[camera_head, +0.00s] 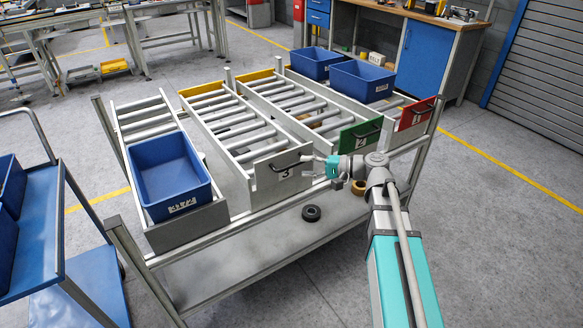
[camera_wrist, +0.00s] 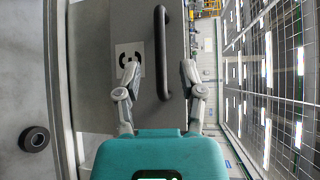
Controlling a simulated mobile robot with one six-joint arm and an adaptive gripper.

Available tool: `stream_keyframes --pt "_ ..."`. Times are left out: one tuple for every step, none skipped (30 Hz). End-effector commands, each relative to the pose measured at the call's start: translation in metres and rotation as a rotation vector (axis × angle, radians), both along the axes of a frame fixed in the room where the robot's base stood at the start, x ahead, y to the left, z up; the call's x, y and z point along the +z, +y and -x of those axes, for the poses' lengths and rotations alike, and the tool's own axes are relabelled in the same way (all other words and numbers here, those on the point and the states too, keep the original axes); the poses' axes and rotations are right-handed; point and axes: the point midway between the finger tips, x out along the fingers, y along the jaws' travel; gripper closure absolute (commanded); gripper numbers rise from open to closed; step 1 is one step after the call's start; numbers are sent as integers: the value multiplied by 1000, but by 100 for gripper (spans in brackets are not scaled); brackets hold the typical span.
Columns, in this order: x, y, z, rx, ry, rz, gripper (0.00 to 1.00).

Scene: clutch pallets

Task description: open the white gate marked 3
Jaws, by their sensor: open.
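The white gate marked 3 (camera_head: 265,179) stands upright across the front end of the second roller lane from the left. It carries a dark bar handle (camera_head: 291,169). The handle (camera_wrist: 161,40) appears between the two fingers there. My gripper (camera_head: 312,166) is open just in front of the gate, its fingers (camera_wrist: 159,70) on either side of the handle's line. I cannot tell whether they touch it.
The green gate (camera_head: 358,136) marked 2 and the red gate (camera_head: 415,115) stand to the right. A blue bin (camera_head: 168,175) sits in the leftmost lane. More blue bins (camera_head: 362,81) are at the back right. A black ring (camera_head: 311,213) lies on the lower shelf. A blue cart (camera_head: 60,255) stands left.

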Motion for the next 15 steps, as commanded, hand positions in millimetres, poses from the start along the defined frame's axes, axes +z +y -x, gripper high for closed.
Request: stream_keyframes --pt "-2 7 -1 3 1 0 49" --pt "-2 11 -2 2 0 0 49" --pt "-3 15 -3 2 0 0 49" --pt "-3 19 -3 2 0 0 49" --pt "-4 22 -4 2 0 1 49" --pt "-4 26 -5 3 1 0 49" --pt "-5 29 -5 2 0 0 49" --pt "-5 31 -6 1 0 0 49" --pt "-5 34 -6 1 0 0 49" --pt "-6 36 -7 1 0 0 49" --pt "-6 38 -7 2 0 0 49" --pt "-6 41 -7 2 0 1 49" --pt "-6 42 -7 2 0 0 49" --pt "-6 43 -8 2 0 0 49" --pt "-6 44 -8 1 0 0 49"
